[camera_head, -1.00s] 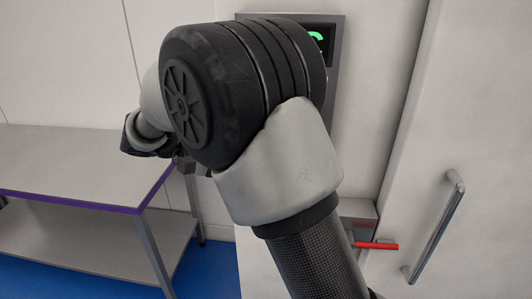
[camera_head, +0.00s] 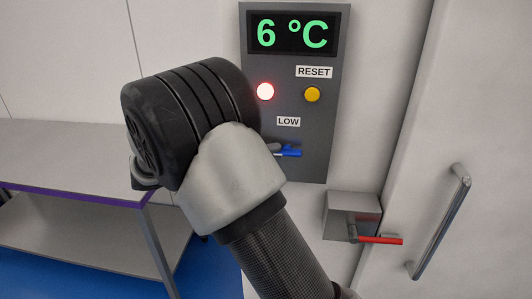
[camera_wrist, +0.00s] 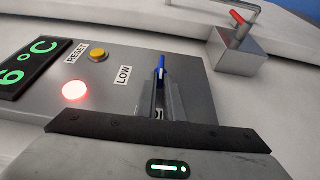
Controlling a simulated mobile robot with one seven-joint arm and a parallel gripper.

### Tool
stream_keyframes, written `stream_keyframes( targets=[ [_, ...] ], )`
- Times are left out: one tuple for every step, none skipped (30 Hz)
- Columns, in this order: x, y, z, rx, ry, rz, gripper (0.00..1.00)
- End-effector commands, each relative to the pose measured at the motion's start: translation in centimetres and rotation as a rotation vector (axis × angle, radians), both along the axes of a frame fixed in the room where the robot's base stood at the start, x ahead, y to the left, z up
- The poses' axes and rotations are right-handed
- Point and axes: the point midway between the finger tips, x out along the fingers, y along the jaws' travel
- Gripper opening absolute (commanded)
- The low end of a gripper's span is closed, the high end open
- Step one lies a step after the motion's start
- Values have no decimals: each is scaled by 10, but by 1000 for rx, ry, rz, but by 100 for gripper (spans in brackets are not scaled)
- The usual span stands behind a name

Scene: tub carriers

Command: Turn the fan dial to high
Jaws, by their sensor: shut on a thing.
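The fan dial has a blue lever (camera_head: 287,152) low on the grey control panel (camera_head: 318,120), pointing right in the head view. A LOW label (camera_head: 288,121) sits just above it. In the wrist view, my gripper (camera_wrist: 164,92) is shut on the dial, its two fingers on either side of the blue lever (camera_wrist: 161,67), whose tip sticks out beyond them. The LOW label (camera_wrist: 124,76) is left of the fingers there.
The panel has a green 6 °C display (camera_head: 292,33), a lit red lamp (camera_head: 265,91) and a yellow RESET button (camera_head: 312,94). A grey box with a red lever (camera_head: 378,240) and a door handle (camera_head: 440,220) are to the right. A table (camera_head: 70,160) stands left.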

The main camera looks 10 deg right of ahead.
Motion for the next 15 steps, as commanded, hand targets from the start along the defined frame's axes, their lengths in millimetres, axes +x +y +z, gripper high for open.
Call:
stream_keyframes(
  targets=[
    [0,0,0,-1,2,-1,0],
    [0,0,0,-1,2,-1,0],
    [0,0,0,-1,2,-1,0],
    [0,0,0,-1,2,-1,0],
    [0,0,0,-1,2,-1,0],
    [0,0,0,-1,2,-2,10],
    [0,0,0,-1,2,-2,15],
    [0,0,0,0,2,-2,20],
    [0,0,0,0,2,-1,26],
    [0,0,0,0,2,-1,27],
    [0,0,0,0,2,-1,27],
    [0,0,0,0,2,-1,27],
    [0,0,0,0,2,-1,27],
    [0,0,0,0,1,-1,27],
    [0,0,0,0,1,-1,27]
  ],
)
